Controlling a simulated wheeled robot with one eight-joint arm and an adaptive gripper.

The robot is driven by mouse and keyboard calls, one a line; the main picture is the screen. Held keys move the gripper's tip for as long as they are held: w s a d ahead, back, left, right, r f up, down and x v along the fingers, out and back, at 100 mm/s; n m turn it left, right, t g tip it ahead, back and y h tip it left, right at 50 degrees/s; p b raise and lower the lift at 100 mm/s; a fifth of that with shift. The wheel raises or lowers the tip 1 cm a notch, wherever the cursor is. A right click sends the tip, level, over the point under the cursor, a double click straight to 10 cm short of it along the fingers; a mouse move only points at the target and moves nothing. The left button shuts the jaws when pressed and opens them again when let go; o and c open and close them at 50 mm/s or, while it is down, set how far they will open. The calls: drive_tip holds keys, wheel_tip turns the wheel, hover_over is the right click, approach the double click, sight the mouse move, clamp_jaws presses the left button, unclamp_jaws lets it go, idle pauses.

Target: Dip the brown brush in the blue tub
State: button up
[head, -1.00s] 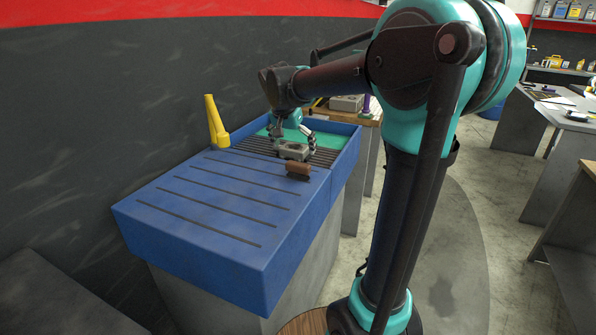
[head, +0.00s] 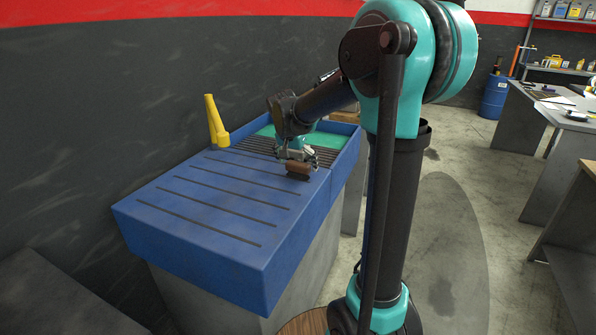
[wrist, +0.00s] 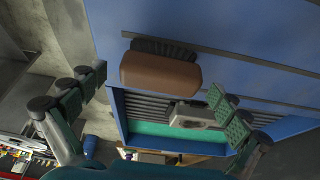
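The brown brush (head: 299,168) lies on the blue ribbed top at the near right edge of the blue tub (head: 220,236). In the wrist view the brush (wrist: 160,71) shows its brown back and dark bristles. My gripper (head: 297,158) is right above and behind the brush in the head view. In the wrist view its fingers (wrist: 160,95) are spread wide, with the brush between and beyond them, apparently untouched. The tub's recessed basin, with a dark grate (wrist: 150,107) and green liquid or lining (wrist: 160,130), shows behind the brush.
A grey metal block (wrist: 192,116) sits on the grate beside the brush. A yellow cone-shaped nozzle (head: 215,122) stands at the tub's back edge by the wall. The ribbed left part of the top is clear. Grey benches (head: 560,150) stand far right.

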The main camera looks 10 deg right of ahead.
sight(298, 163)
drive_tip(key=c, duration=1.3)
drive_tip(key=shift+o, duration=0.2)
drive_tip(key=shift+r, duration=0.15)
wheel_tip(298, 163, up, 20)
